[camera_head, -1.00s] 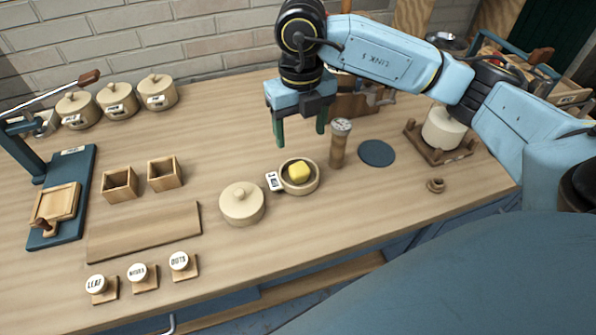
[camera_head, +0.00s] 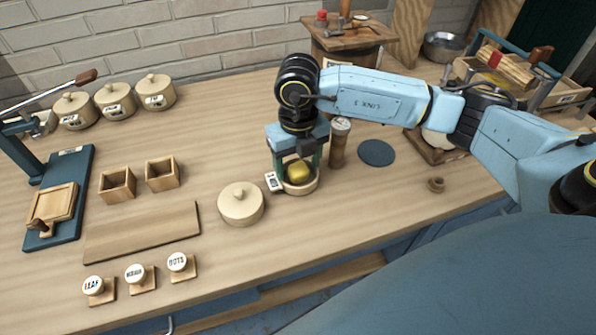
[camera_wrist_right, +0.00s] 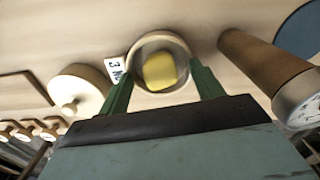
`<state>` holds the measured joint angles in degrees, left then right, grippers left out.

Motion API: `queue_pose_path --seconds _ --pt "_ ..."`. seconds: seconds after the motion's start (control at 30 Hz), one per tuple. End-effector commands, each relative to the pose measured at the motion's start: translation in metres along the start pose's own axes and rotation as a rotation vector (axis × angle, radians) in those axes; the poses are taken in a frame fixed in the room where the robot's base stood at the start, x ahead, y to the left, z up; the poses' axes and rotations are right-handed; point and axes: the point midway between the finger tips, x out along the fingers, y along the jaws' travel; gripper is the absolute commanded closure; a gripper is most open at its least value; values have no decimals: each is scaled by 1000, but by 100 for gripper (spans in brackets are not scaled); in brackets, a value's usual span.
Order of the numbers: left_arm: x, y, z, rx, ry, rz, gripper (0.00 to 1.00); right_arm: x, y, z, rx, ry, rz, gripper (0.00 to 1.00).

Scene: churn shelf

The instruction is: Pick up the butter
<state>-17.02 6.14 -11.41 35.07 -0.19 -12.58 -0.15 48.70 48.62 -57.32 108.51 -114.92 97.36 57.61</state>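The butter (camera_head: 299,172) is a yellow lump in a small round wooden bowl (camera_head: 303,188) with a white label at its left. It also shows in the right wrist view (camera_wrist_right: 160,71), inside the bowl (camera_wrist_right: 179,43). My right gripper (camera_head: 297,168) points down over the bowl, its green fingers on either side of the butter. The right wrist view shows the fingers (camera_wrist_right: 162,85) apart, with the bowl between and beyond them; contact with the butter cannot be made out. My left gripper is not in view.
A round lidded pot (camera_head: 241,205) stands just left of the bowl. A wooden cylinder with a dial top (camera_head: 338,145) stands close on the right, beside a dark blue disc (camera_head: 377,153). A flat board (camera_head: 143,232) lies at left. Bare tabletop lies in front of the bowl.

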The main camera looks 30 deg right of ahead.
Motion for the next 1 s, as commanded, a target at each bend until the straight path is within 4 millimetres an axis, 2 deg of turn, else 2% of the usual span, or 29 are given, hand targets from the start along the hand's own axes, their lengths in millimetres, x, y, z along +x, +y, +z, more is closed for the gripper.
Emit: queue_pose_path --seconds 0.07,0.33,0.57,0.67,1.0 --pt "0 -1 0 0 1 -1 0 0 0 0 0 0 0 44" --pt "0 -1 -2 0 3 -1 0 -1 0 0 -1 0 1 79" --pt "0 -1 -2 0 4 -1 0 -2 0 0 -1 -1 1 80" --pt "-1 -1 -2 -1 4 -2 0 -10 0 0 -1 -2 2 80" --pt "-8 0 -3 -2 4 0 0 -75 0 1 -1 -4 2 80"
